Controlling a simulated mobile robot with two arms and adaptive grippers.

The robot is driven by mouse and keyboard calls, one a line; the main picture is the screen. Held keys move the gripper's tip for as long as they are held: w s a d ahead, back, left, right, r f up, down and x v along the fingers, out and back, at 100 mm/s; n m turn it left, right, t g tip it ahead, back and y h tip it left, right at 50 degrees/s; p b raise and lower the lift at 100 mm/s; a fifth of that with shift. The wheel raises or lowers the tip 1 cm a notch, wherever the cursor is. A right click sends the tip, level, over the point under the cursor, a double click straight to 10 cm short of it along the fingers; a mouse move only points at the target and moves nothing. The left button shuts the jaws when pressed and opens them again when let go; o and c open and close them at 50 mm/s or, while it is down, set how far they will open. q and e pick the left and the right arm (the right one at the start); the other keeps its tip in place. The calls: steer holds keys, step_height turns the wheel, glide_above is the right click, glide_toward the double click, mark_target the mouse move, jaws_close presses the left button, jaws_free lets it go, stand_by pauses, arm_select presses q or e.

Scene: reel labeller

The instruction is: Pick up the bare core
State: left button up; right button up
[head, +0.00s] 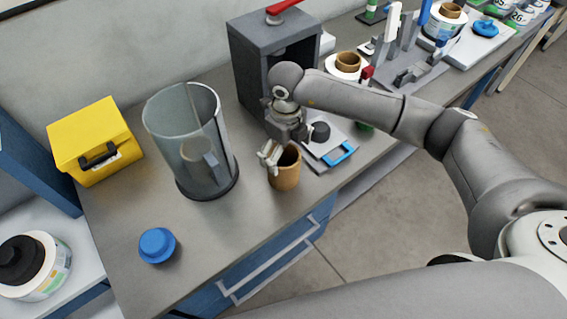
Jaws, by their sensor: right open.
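The bare core (286,173) is a brown cardboard tube standing upright on the grey bench top, near its front edge. My right gripper (273,155) is open at the core's upper left rim, with pale fingertips pointing down. I cannot tell whether a finger touches the core or reaches inside it. My left gripper is not in view.
A clear cylinder (170,117) on a dark base stands left of the core. A dark grey box machine (248,66) is behind. A small device with a blue frame (341,153) sits close right. A yellow box (95,139) and blue knob (157,246) are left.

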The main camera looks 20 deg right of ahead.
mark_target(285, 162)
steer(key=f+p, duration=0.1)
steer(key=f, duration=0.1)
steer(key=f+p, duration=0.1)
steer(key=f, duration=0.1)
steer(key=shift+w+a+f+p, duration=0.2)
steer(key=shift+f+p, duration=0.1)
steer(key=shift+p, duration=0.1)
steer(key=shift+d+f, duration=0.1)
steer(key=shift+f, duration=0.25)
steer(key=shift+c, duration=0.4)
steer(key=c, duration=0.9)
